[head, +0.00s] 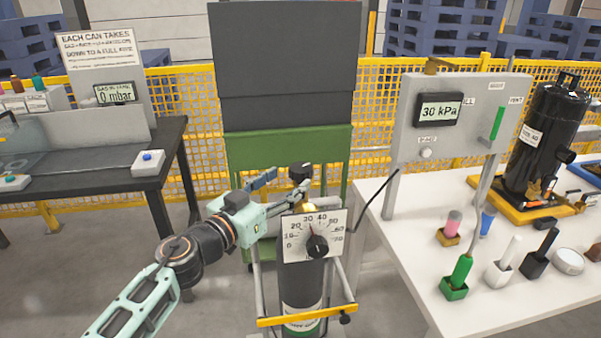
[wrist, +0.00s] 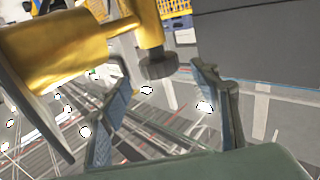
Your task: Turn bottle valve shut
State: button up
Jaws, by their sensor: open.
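The gas bottle (head: 301,287) stands upright in a cart, with a dial plate (head: 296,246) in front of its top. Its black valve knob (head: 300,172) sticks up above the brass valve body (head: 308,207). In the wrist view the brass body (wrist: 70,52) fills the upper left, and a dark knob (wrist: 158,66) sits at the end of a brass stem. My gripper (head: 283,188) is open beside the valve, left of it. In the wrist view its two fingers (wrist: 160,80) stand apart on either side of the dark knob, with visible gaps. Nothing is held.
A dark bench (head: 85,170) is at left. A green cabinet (head: 240,165) stands behind the bottle. A black hose runs from the bottle to the panel.

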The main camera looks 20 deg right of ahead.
aim_at(294, 176)
jog(key=shift+x, duration=3.2)
jog(key=shift+c, duration=0.4)
jog(key=c, duration=1.1)
